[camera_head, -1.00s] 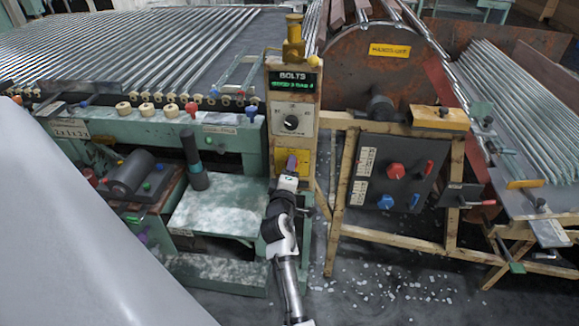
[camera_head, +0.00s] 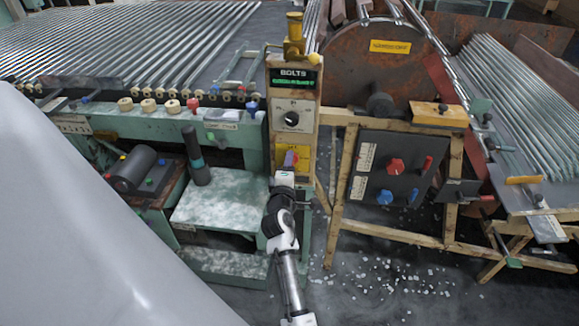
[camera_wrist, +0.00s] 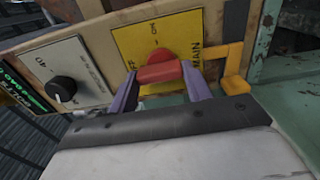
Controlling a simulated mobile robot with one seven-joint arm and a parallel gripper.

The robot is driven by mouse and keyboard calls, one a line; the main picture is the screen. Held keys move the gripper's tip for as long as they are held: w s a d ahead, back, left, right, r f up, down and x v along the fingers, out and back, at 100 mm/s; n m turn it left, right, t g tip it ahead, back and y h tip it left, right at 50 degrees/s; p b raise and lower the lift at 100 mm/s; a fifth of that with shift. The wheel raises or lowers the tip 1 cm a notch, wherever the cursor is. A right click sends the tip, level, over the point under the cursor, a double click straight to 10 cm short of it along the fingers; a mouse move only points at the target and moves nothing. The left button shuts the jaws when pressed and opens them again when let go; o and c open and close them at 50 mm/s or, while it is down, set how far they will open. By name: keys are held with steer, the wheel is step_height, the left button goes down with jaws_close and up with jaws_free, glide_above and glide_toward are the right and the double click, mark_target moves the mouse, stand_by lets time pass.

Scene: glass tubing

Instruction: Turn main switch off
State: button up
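The main switch (camera_wrist: 160,55) is a red knob with a red bar-shaped handle on a yellow plate (camera_wrist: 125,45) marked MAIN. In the wrist view the handle lies across the picture between the two purple-grey fingers of my gripper (camera_wrist: 161,80). The fingers meet its two ends with no clear gap. In the head view my gripper (camera_head: 290,160) is at the yellow plate (camera_head: 301,157), low on the wooden post, and hides most of the switch there. An ON mark shows on the plate, but which position the handle points to is unclear.
Above the plate are a black dial (camera_head: 292,119) and a BOLTS display (camera_head: 293,78) with green text. A yellow bracket (camera_wrist: 235,75) sits close beside the plate. A green bench (camera_head: 225,205) is at left, and a dark control panel (camera_head: 390,170) with red and blue knobs at right.

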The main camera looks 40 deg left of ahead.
steer(key=o, duration=0.5)
steer(key=shift+c, duration=0.2)
steer(key=b+v, duration=0.2)
steer(key=v, duration=1.1)
steer(key=shift+s+d+b, duration=0.25)
steer(key=shift+s+b, duration=0.05)
